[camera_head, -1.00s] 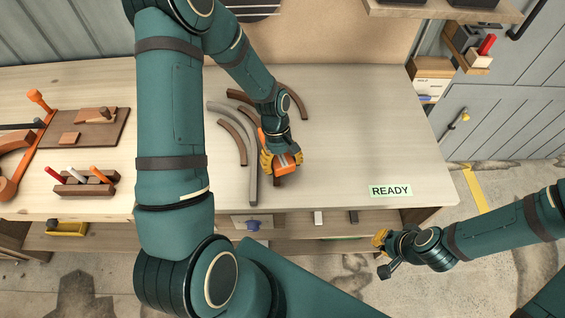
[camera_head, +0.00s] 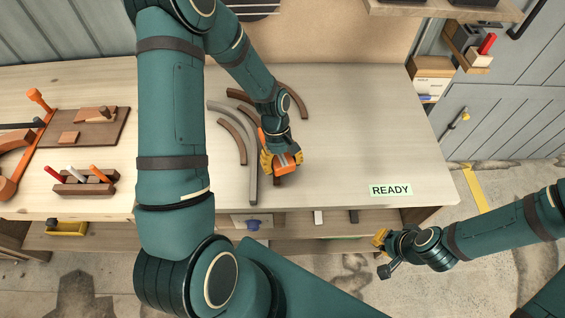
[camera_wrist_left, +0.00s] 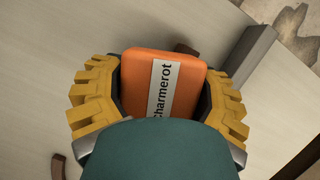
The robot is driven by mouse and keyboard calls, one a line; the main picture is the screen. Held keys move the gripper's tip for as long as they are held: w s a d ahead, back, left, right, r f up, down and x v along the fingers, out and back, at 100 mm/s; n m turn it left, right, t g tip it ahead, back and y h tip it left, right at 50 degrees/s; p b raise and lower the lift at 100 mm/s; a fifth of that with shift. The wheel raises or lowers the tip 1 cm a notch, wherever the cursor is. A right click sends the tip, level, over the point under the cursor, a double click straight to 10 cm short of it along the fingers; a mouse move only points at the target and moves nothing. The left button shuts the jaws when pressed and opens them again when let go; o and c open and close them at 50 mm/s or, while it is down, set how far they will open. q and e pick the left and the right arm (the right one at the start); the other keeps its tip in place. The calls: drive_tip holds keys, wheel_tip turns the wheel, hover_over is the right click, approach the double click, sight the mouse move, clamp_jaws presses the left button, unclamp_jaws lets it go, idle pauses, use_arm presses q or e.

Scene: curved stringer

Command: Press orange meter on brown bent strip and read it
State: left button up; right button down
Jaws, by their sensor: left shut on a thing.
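The orange meter (camera_head: 285,165) is in my left gripper (camera_head: 281,164), over the front middle of the bench. In the left wrist view the meter (camera_wrist_left: 165,85) sits between the yellow fingers of the left gripper (camera_wrist_left: 160,95), with a white label reading "charmerot". A brown bent strip (camera_head: 234,140) lies left of the gripper. A grey bent strip (camera_head: 252,165) lies just beside the gripper, and other brown strips (camera_head: 292,98) lie behind it. A strip under the meter is mostly hidden; its contact with the meter cannot be told. My right gripper (camera_head: 380,240) is beyond the front edge, its fingers too small to judge.
A green "READY" card (camera_head: 391,190) lies at the front right of the bench (camera_head: 370,120). A pen block (camera_head: 85,184) and a brown board with wooden pieces (camera_head: 112,140) are at the left. The bench's right half is mostly clear.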

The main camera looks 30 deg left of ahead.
idle(0.3)
use_arm(q)
drive_tip(key=shift+r+p, duration=2.55)
drive_tip(key=shift+r, duration=0.95)
